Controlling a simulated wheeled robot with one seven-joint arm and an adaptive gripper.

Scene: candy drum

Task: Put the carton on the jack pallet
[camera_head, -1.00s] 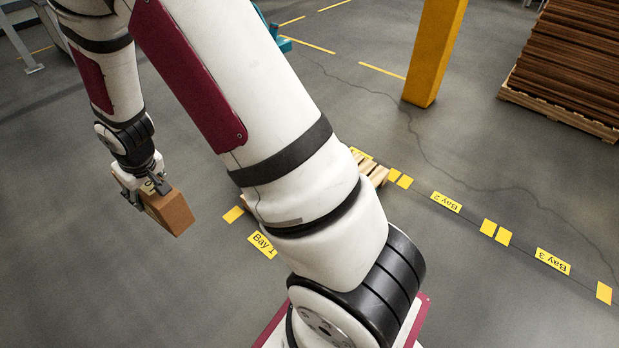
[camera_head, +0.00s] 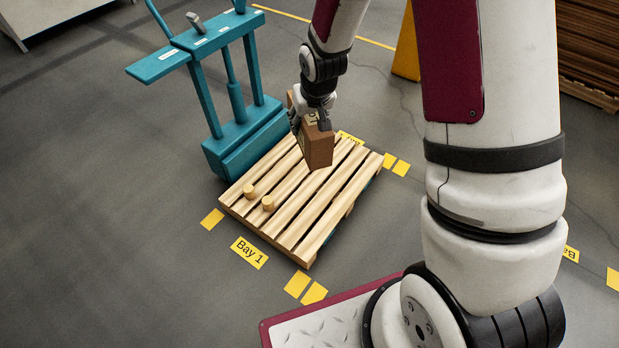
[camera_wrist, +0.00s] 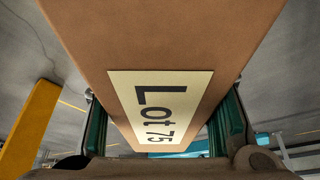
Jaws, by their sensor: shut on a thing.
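The carton (camera_head: 319,147) is a brown box held in my gripper (camera_head: 314,118). It hangs over the far part of the jack pallet (camera_head: 290,236), seemingly above its slats; the exact gap cannot be told. In the wrist view the carton (camera_wrist: 165,45) fills the middle, with a "Lot 75" label facing the camera. My gripper's green-lined fingers (camera_wrist: 165,128) sit on both sides of it. The pallet is light slatted wood and stands in front of the teal pallet jack (camera_head: 240,145).
A yellow "Bay 1" floor label (camera_head: 249,252) lies in front of the pallet, with yellow floor marks around. A yellow post (camera_head: 405,52) and a stack of brown boards (camera_head: 588,45) stand at the back right. Floor at the left is clear.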

